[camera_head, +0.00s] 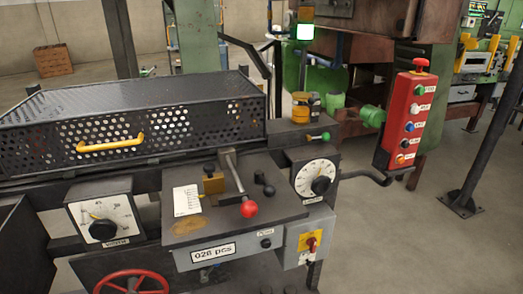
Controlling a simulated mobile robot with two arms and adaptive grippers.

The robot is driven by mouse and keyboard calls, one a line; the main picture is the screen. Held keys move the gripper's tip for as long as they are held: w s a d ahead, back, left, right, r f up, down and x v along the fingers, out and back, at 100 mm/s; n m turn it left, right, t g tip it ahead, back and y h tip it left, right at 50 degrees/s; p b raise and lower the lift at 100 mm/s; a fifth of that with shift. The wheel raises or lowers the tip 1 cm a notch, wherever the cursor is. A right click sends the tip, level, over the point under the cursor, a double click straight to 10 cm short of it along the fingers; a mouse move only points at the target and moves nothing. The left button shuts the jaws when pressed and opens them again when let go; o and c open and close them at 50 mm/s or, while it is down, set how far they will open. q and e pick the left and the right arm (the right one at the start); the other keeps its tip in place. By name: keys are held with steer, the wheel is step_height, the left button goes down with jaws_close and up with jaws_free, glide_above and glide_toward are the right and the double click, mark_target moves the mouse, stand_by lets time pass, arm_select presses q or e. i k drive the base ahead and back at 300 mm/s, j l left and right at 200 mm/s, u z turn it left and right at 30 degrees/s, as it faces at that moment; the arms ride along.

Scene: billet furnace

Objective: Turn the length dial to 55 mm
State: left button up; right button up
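Two dials show in the head view. The left dial (103,230) has a black knob on a white square scale plate, on the machine's front at the left. The right dial (321,186) has a black knob on a round white scale, on a dark box right of the centre plate. The labels and scale numbers are too small to read, so I cannot tell which one is the length dial or its setting. Neither of my grippers is in view.
A red-knobbed lever (248,208) stands on the centre plate between the dials. A red handwheel (131,283) is below the left dial. A red button box (403,122) hangs at the right. A perforated cover (135,135) with a yellow handle lies behind.

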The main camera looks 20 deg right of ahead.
mark_target(321, 185)
steer(key=l, duration=2)
